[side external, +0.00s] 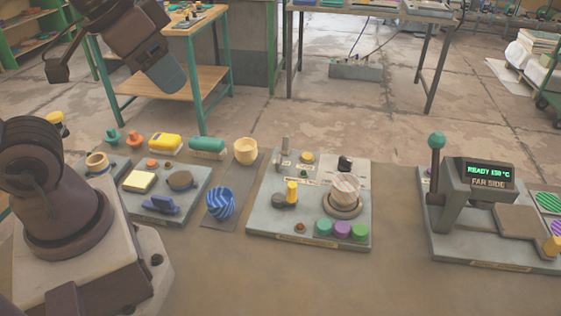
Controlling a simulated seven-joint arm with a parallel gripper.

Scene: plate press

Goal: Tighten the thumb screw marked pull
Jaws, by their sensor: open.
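No mark reading "pull" is legible; the labels are too small to read. The middle grey panel (262,224) carries a yellow-topped screw or knob (291,191) beside a dark round piece (283,200), a black knob (345,163), and a yellow button (307,157). I cannot tell which is the thumb screw. My arm hangs in the upper left. A dark hooked part (58,70) there looks like a finger of my gripper, apart from every panel, with nothing visible in it. The rest of the gripper is hidden or out of frame.
The middle panel also has a striped dial (345,189), a grey lever (284,149) and coloured buttons (342,230). Right stands a press (460,209) with a green-knobbed lever (436,141).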

